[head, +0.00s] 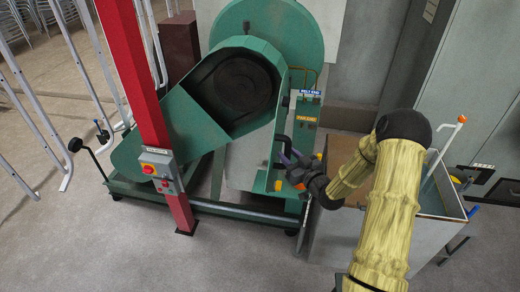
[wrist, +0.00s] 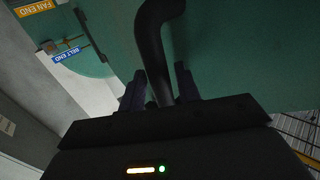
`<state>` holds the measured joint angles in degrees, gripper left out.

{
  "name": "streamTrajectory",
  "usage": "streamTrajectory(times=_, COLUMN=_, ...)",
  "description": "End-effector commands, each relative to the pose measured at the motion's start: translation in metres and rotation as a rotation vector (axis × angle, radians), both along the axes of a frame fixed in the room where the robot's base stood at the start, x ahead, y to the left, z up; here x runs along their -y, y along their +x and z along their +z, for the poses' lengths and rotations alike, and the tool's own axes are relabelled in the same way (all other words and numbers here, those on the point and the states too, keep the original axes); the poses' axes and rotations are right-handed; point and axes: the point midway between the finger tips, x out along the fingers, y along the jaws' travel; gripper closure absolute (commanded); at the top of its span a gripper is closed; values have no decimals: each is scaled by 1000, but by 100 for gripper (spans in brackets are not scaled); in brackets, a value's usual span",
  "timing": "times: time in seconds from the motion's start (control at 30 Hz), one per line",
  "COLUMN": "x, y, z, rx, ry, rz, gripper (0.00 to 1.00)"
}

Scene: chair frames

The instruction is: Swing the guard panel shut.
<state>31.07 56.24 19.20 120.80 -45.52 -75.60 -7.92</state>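The green guard panel (wrist: 240,50) fills much of the wrist view and carries a black curved handle (wrist: 158,45). In the head view the panel (head: 269,170) stands swung out at the right of the green guard housing (head: 150,150). The housing's opening shows a dark round wheel (head: 245,88). My gripper (head: 288,160) is at the panel's right side. The finger contact faces are hidden.
A red post (head: 142,90) with a control box (head: 160,170) stands in front of the housing. A grey bin (head: 345,235) is near my arm at the right. White metal rails (head: 35,115) stand at the left. The foreground floor (head: 130,250) is clear.

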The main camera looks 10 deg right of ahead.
Motion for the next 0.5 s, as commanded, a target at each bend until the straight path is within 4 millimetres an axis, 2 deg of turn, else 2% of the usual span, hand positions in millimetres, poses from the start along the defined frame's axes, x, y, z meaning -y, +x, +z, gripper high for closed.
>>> streamTrajectory(times=0.03, x=1, y=-1, z=-1, rx=-1, ry=0, rz=-2, gripper=78)
streamTrajectory(times=0.13, x=1, y=-1, z=-1, rx=-1, ry=0, rz=-2, gripper=97)
streamTrajectory(times=0.3, x=-1, y=-1, z=-2, rx=-1, ry=0, rz=-1, gripper=98)
streamTrajectory(times=0.5, x=-16, y=4, z=-2, rx=-1, ry=0, rz=1, gripper=98)
